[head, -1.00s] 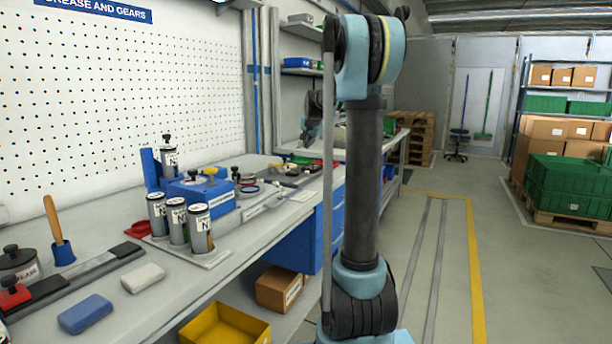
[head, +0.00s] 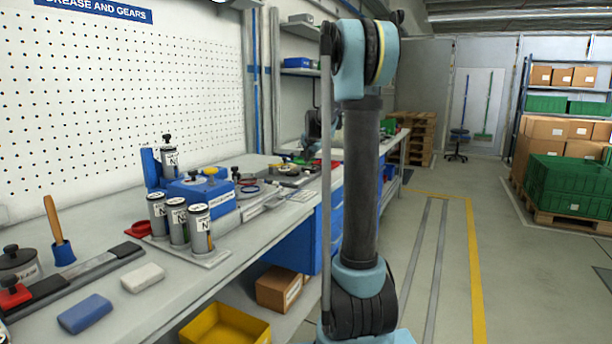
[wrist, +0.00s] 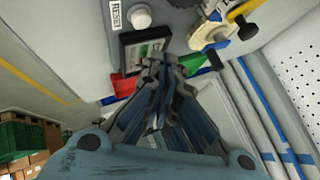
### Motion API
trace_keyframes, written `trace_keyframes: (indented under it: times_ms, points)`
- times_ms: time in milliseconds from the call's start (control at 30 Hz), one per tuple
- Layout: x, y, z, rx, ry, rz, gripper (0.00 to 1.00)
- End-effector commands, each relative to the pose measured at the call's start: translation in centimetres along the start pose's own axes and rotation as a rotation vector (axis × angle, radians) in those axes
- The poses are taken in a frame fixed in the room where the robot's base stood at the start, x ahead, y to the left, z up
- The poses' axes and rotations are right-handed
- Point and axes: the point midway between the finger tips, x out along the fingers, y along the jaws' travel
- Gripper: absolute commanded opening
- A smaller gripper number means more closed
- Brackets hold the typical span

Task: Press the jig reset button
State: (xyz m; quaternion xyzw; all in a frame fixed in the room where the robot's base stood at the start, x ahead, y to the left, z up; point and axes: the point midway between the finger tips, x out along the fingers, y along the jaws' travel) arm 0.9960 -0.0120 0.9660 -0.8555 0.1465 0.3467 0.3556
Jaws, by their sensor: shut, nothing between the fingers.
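A round white button (wrist: 140,17) sits on a grey panel (wrist: 177,18) at the top of the wrist view, just right of a label (wrist: 118,15) reading RESET. A dark box with a small display (wrist: 146,52) is below the button in the picture. My gripper (wrist: 160,62) is shut and empty. Its fingertips overlap the display's lower edge in the picture, apart from the button; I cannot tell their height above the panel. In the head view my arm hides most of the gripper, and I cannot make out the button there.
Metal and yellow parts (wrist: 222,25) stand right of the button. Red (wrist: 125,86) and green (wrist: 190,63) pieces lie near the fingertips. In the head view, labelled canisters (head: 200,230) and a blue fixture (head: 190,190) stand on the bench (head: 110,210).

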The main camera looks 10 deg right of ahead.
Motion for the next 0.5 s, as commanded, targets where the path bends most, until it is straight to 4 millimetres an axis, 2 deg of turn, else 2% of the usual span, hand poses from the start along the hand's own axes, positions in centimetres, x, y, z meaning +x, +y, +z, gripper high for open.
trace_keyframes:
  times_ms: [200,500]
  points:
    - [1.3,0.9,0.9,0.0,0.0,0.0,0.0]
    - [1.7,1.2,1.2,0.0,0.0,0.0,0.0]
